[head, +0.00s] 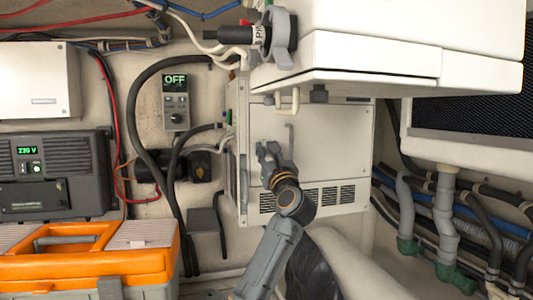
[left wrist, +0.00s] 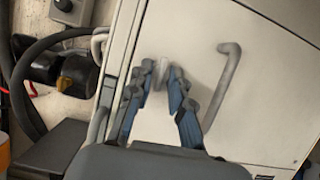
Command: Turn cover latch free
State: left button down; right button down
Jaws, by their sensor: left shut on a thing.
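The cover is the pale front panel (head: 335,150) of a white cabinet with vent slots low down; it also fills much of the left wrist view (left wrist: 270,100). A grey bar handle (head: 290,138) stands on it, seen closer in the left wrist view (left wrist: 222,85). My left gripper (head: 266,150) is at the panel's left part, left of the handle. In the left wrist view its fingers (left wrist: 161,76) are closed around a small light grey latch (left wrist: 160,70) near the panel's left edge. In the head view the gripper hides the latch. My right gripper is not in view.
A white unit (head: 380,50) overhangs the cabinet closely from above. Hoses and a control box reading OFF (head: 176,102) are on the wall at left. An orange toolbox (head: 90,262) stands front left. Grey pipes (head: 445,215) run at right.

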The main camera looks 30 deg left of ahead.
pick_arm(q)
jog(key=shift+d+f+n+g+b, duration=0.1)
jog(key=shift+f+n+g+b, duration=0.25)
jog(key=shift+n+b, duration=0.4)
jog(key=shift+w+d+r+n+g+p, duration=0.1)
jog(key=shift+r+n+g+p, duration=0.2)
jog(key=shift+n+g, duration=2.1)
jog(key=shift+w+d+r+n+g+p, duration=0.1)
jog(key=shift+w+r+n+g+p, duration=0.2)
jog(key=shift+n, duration=4.05)
jog(key=shift+s+r+n+g+p, duration=0.15)
jog(key=shift+n+g+p, duration=0.25)
jog(key=shift+n+g, duration=2.05)
jog(key=shift+n+t, duration=1)
jog(key=shift+n, duration=0.15)
jog(key=c, duration=1.2)
grip_release()
